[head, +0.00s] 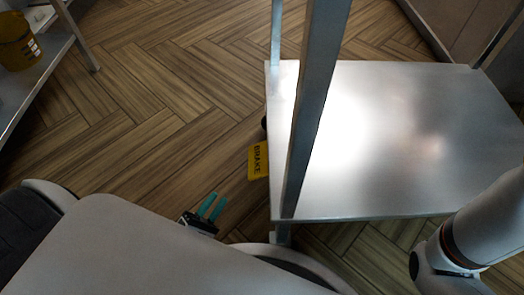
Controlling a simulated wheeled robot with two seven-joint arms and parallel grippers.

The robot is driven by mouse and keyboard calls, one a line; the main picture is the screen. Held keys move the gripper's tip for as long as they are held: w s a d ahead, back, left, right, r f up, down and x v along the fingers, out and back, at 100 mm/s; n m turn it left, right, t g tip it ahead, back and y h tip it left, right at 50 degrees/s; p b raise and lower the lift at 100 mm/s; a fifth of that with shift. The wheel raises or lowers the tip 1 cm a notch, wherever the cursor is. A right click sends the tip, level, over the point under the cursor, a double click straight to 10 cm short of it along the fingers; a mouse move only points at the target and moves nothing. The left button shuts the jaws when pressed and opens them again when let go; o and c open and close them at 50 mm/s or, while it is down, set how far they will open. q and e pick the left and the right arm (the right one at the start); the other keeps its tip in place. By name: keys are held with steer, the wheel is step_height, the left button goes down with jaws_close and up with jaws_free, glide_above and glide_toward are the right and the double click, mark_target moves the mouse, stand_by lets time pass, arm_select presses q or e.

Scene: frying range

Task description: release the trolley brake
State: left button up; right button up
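The trolley (385,135) stands at the right, with a shiny metal lower shelf and upright posts. Its brake is a yellow pedal (258,161) marked BRAKE, sticking out at the shelf's left side. A dark wheel shows partly just above the pedal. My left gripper (214,206) has two teal fingers with a gap between them and looks empty. In the picture it is below and left of the pedal, apart from it. The pedal's tilt is hard to judge from above. My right arm is at the lower right, and its gripper is not visible.
A metal shelf (50,68) with a yellow tub (17,42) stands at the upper left. The wooden floor (160,110) between it and the trolley is clear. A trolley post (316,95) rises close to the right of the pedal.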

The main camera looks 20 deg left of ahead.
mark_target(249, 167)
arm_select(q)
steer(key=w+d+b, duration=0.1)
steer(key=w, duration=0.2)
steer(key=w+d+b, duration=0.1)
steer(key=w+b, duration=0.1)
steer(key=w, duration=0.2)
steer(key=w+b, duration=0.1)
steer(key=w, duration=0.2)
steer(key=shift+w+d+f, duration=0.15)
steer(key=shift+w+d, duration=0.25)
steer(key=b+x, duration=0.1)
steer(key=x, duration=0.3)
steer(key=shift+w+b, duration=0.1)
steer(key=shift+b, duration=0.2)
steer(key=shift+x, duration=0.8)
steer(key=shift+d, duration=0.1)
steer(key=shift+c, duration=0.4)
jaws_close()
